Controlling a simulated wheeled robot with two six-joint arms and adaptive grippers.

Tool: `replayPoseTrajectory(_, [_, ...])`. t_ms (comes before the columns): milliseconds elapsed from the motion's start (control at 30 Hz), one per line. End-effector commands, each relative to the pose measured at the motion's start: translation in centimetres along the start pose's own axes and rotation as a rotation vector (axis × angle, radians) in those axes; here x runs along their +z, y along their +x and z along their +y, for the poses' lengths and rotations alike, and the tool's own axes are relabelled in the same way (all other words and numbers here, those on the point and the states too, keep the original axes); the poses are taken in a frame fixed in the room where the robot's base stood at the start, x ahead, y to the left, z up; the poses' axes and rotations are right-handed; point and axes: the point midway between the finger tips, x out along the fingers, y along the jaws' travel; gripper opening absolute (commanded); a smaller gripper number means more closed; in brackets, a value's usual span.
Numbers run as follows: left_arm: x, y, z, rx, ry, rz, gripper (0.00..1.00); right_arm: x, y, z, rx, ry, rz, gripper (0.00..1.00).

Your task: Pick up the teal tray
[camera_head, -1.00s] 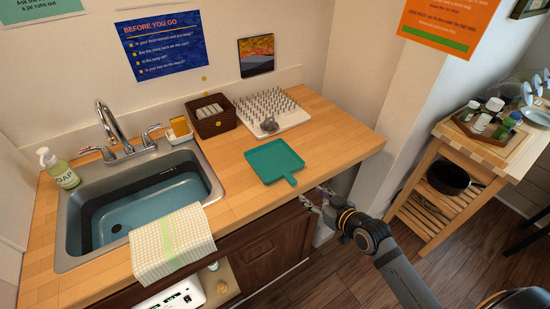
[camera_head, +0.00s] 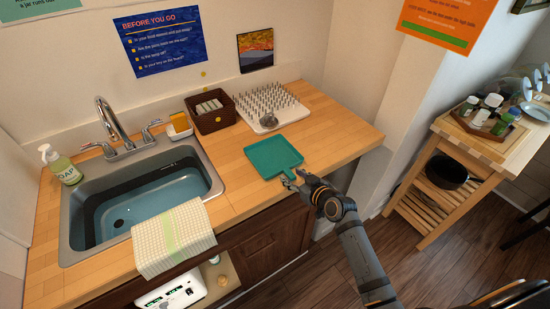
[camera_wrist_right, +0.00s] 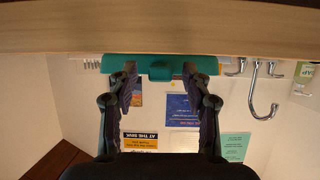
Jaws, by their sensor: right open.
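The teal tray (camera_head: 272,156) lies flat on the wooden counter in the head view, its short handle pointing toward the front edge. My right gripper (camera_head: 292,181) is at the counter's front edge, right by the handle. In the right wrist view, which looks upside down, the tray (camera_wrist_right: 207,64) shows edge-on, with its handle (camera_wrist_right: 160,72) between the two spread fingers of the right gripper (camera_wrist_right: 156,84). The fingers are open, with gaps visible on both sides of the handle. My left gripper is not in view.
A drying rack (camera_head: 268,106) with pegs stands behind the tray, a metal item on its front. A brown basket (camera_head: 211,111), the sink (camera_head: 75,215) and a checked towel (camera_head: 174,238) are to the left. The counter right of the tray (camera_head: 340,130) is clear.

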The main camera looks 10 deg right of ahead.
Motion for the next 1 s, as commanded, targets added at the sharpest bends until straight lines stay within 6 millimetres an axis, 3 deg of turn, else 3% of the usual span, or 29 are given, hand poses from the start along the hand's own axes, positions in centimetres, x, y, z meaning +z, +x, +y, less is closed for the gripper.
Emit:
replayPoseTrajectory(100, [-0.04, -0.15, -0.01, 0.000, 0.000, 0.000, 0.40, 0.02, 0.93, -0.04, -0.001, 0.001, -0.001, 0.49])
replayPoseTrajectory(300, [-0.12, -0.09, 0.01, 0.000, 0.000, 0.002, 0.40, 0.11, 0.98, -0.03, -0.001, -0.001, -0.001, 0.49])
replayPoseTrajectory(667, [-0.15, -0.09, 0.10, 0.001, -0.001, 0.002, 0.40, 0.10, 0.95, -0.02, 0.000, -0.001, -0.001, 0.00])
replayPoseTrajectory(1000, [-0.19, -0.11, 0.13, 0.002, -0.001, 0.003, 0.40, 0.05, 0.94, -0.01, 0.000, 0.000, -0.001, 0.00])
